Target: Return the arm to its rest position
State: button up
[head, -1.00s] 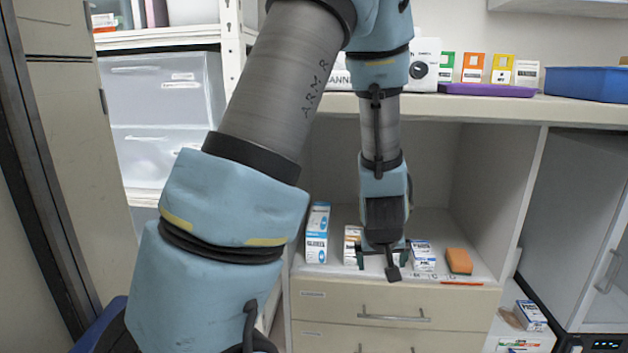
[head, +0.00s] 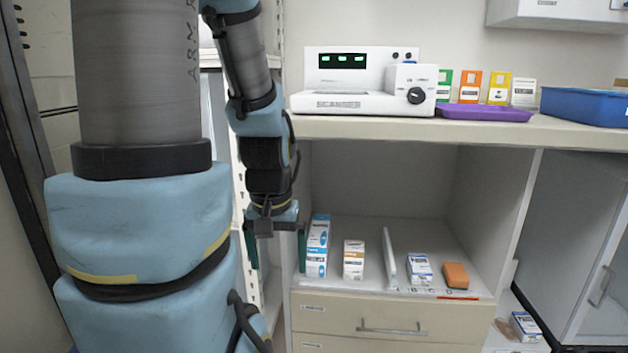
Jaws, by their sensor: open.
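My arm is folded on the left side of the head view, its upper links filling the left foreground. My gripper (head: 278,256) hangs pointing down at the left edge of the open cubby. Its two green fingers are spread apart with nothing seen between them. The right finger appears close to a tall blue-and-white box (head: 318,246) in the cubby; whether they touch cannot be told.
The cubby floor also holds an orange-and-white box (head: 353,259), a thin white upright panel (head: 389,258), a small blue-and-white box (head: 419,269) and an orange block (head: 456,275). The counter above bears a scanner (head: 345,103), a purple tray (head: 485,113) and a blue bin (head: 585,107).

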notch_tip(320, 180, up, 29)
jog(key=p, duration=2.7)
